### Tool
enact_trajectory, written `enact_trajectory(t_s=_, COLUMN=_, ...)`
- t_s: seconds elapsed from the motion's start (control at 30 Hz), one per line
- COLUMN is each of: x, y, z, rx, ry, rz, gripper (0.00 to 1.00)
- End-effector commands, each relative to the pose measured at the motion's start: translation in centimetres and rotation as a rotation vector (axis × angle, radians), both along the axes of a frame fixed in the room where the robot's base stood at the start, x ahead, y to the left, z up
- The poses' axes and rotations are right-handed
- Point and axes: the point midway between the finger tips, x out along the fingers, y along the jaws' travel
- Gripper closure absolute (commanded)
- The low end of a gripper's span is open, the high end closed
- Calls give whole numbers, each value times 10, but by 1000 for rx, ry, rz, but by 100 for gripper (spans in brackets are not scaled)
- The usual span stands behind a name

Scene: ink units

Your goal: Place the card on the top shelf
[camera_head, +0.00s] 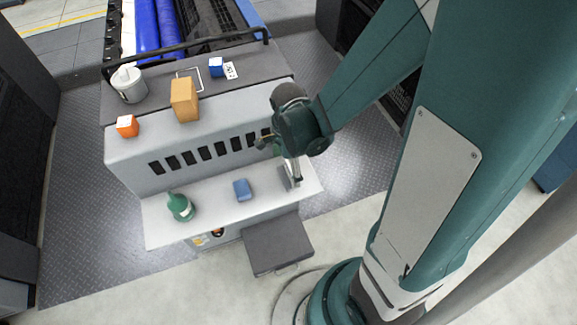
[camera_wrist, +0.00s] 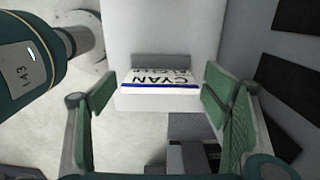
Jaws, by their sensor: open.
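A white card (camera_wrist: 158,80) printed "CYAN", with a blue stripe along its near edge, shows in the wrist view. It lies between the fingers of my gripper (camera_wrist: 160,100), with visible gaps on both sides. The green-padded fingers are open. In the head view my gripper (camera_head: 283,152) is low over the right end of the white lower ledge (camera_head: 220,212). A pale upright piece (camera_head: 290,173) shows just below it; I cannot tell whether this is the card. The grey upper shelf (camera_head: 235,94) is on top of the machine.
On the upper shelf are a white canister (camera_head: 128,84), a cardboard box (camera_head: 184,101), an orange cube (camera_head: 127,126), a blue cube (camera_head: 216,67), a small printed card (camera_head: 231,71) and a white outline (camera_head: 188,74). A green bottle (camera_head: 180,207) and blue block (camera_head: 242,189) are on the ledge.

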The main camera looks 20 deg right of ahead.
Motion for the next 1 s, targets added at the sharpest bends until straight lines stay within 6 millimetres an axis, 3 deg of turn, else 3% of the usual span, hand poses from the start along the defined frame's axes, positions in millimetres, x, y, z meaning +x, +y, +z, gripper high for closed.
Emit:
enact_trajectory(t_s=0.37, x=0, y=0, z=12, rx=0, ry=0, rz=0, gripper=25)
enact_trajectory(t_s=1.0, x=0, y=0, z=76, rx=0, ry=0, rz=0, gripper=25)
